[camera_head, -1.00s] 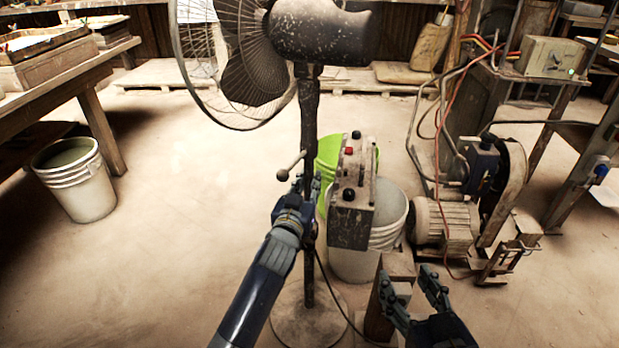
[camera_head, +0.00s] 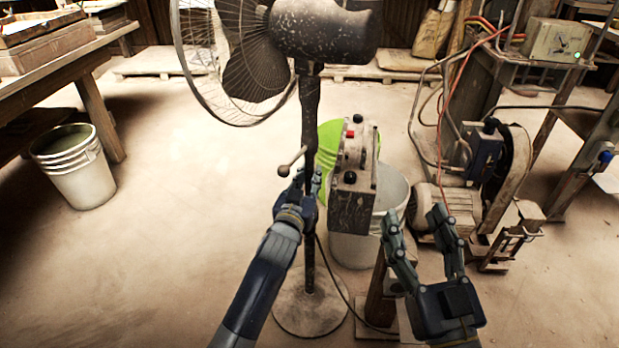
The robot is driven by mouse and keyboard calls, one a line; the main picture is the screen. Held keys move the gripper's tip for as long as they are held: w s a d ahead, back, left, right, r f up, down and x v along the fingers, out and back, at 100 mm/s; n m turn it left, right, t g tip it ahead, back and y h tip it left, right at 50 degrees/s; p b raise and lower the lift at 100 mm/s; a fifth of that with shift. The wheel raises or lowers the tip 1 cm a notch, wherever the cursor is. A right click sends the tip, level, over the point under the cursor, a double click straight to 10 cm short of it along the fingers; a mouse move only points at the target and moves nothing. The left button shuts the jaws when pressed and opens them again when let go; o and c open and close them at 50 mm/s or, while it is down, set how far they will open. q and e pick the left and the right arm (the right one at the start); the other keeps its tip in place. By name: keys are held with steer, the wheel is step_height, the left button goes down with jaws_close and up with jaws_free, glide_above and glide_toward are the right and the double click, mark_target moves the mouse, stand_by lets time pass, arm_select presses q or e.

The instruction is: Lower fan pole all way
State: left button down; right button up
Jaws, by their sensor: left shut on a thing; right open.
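The pedestal fan (camera_head: 322,30) stands upright, with its motor head and wire cage at the top of the view. Its dark pole (camera_head: 310,120) runs down to a round base (camera_head: 309,305) on the floor. A clamp lever with a ball end (camera_head: 284,170) sticks out to the left of the pole. My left gripper (camera_head: 306,188) is shut on the pole just below that lever; its fingertips are partly hidden.
A dusty control box (camera_head: 354,190) with knobs and a red button stands right of the pole, before a white bucket (camera_head: 391,190) and a green round thing (camera_head: 329,150). A motor and belt machine (camera_head: 485,170) is at right. Another bucket (camera_head: 75,165) and a table stand left; floor between is clear.

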arm_select(q)
steer(key=c, duration=1.5)
jaws_free()
steer(key=shift+f, duration=0.2)
steer(key=shift+o, duration=0.3)
steer(key=shift+r, duration=0.1)
steer(key=s+a, duration=0.2)
steer(key=s, duration=1)
steer(key=shift+a, duration=0.15)
